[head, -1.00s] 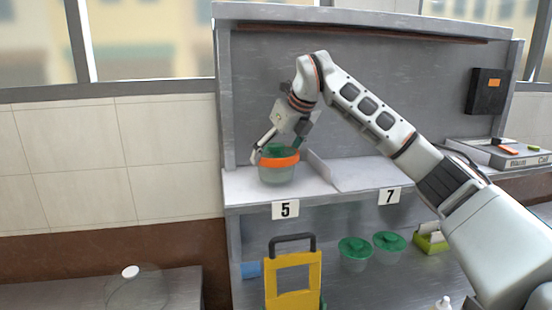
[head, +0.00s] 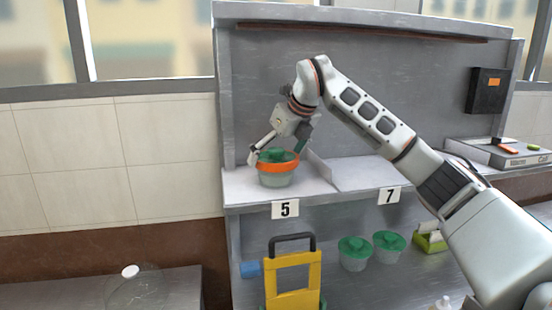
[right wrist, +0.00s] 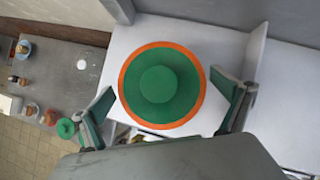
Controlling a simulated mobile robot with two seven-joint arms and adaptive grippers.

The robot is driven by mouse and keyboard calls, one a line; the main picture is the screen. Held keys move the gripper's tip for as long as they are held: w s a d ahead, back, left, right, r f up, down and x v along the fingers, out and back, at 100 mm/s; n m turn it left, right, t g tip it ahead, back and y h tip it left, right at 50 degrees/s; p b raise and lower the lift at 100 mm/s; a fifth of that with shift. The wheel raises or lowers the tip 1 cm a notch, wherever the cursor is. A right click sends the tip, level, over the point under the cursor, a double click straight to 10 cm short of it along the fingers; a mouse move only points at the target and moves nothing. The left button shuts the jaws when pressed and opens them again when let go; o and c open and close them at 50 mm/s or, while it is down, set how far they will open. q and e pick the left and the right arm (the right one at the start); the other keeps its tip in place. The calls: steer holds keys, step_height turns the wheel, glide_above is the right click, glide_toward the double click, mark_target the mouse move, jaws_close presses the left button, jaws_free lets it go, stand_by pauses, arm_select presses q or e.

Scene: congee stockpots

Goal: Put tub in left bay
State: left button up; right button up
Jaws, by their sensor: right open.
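A tub (head: 277,178) with a green lid and an orange band stands upright in the left bay of the shelf (head: 237,184), above the label 5. In the right wrist view the tub (right wrist: 160,86) shows from above, with its round green lid and orange rim. My right gripper (head: 279,152) is open around the top of the tub. In the right wrist view its fingers (right wrist: 168,108) stand apart on both sides of the tub, with a gap visible at each side. My left gripper is not in view.
A low divider (head: 320,168) separates the left bay from the bay labelled 7. Two green-lidded tubs (head: 355,252) (head: 389,246) stand on the lower level. A yellow frame with a black handle (head: 293,282) stands in front. A clear lidded container (head: 131,284) is at lower left.

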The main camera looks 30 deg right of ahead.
steer(key=v, duration=1.1)
steer(key=shift+s+r+b, duration=0.3)
steer(key=shift+b, duration=0.15)
